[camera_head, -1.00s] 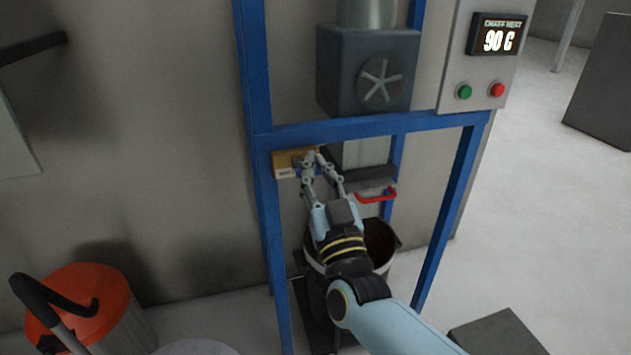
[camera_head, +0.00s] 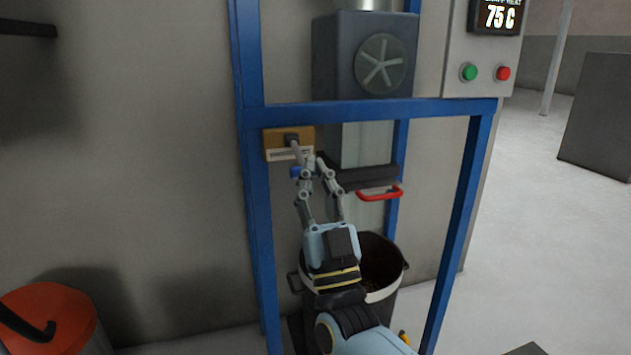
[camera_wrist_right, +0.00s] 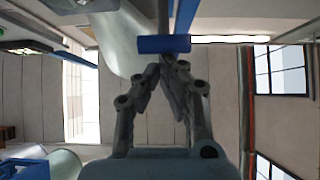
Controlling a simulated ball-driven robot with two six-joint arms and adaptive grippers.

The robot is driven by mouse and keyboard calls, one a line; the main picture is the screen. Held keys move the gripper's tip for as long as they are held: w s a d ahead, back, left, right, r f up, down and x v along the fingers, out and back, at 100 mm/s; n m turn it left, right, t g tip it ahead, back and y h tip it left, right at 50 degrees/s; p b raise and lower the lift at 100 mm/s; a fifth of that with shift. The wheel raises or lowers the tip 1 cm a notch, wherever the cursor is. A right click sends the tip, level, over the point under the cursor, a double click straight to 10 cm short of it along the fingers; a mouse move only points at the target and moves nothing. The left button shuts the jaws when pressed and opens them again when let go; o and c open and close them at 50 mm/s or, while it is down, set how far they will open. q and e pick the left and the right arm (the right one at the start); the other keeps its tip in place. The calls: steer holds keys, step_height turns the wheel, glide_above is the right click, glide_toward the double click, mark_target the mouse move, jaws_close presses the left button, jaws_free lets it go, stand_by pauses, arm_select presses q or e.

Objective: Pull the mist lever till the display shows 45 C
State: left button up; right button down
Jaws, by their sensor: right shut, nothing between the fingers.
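The display (camera_head: 497,16) at the top right reads 75 C; its upper edge is cut off. The mist lever is a grey rod on a yellow-brown box (camera_head: 277,145) fixed at the blue frame, with a blue grip (camera_head: 295,172) at its lower end. My right gripper (camera_head: 314,168) is shut and empty, its fingertips close beside the lever's grip. In the right wrist view the blue grip (camera_wrist_right: 164,44) lies across just beyond the closed fingertips (camera_wrist_right: 166,62); I cannot tell if they touch. My left gripper is not in view.
A red handle (camera_head: 380,193) on a dark chute sits right of my gripper. A bucket (camera_head: 383,292) stands below. The blue frame post (camera_head: 255,200) is close on the left. Green (camera_head: 469,72) and red (camera_head: 503,73) buttons sit under the display.

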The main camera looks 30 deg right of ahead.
steer(key=shift+f, duration=0.2)
stand_by(0.4)
steer(key=v, duration=1.1)
steer(key=shift+s+f, duration=0.25)
steer(key=shift+s, duration=0.05)
steer(key=shift+a, duration=0.1)
stand_by(1.7)
steer(key=w+d+r+g+p, duration=0.1)
steer(key=w+r+g+p, duration=0.45)
steer(key=p, duration=0.35)
steer(key=s+r+g+p, duration=0.1)
steer(key=r+p, duration=0.7)
steer(key=p, duration=0.2)
steer(key=s+r+g+y+p, duration=0.1)
steer(key=s+r+p, duration=0.1)
steer(key=r+p, duration=0.6)
steer(key=shift+s+a+y+p, duration=0.3)
steer(key=shift+s+p, duration=0.05)
steer(key=shift+p, duration=0.6)
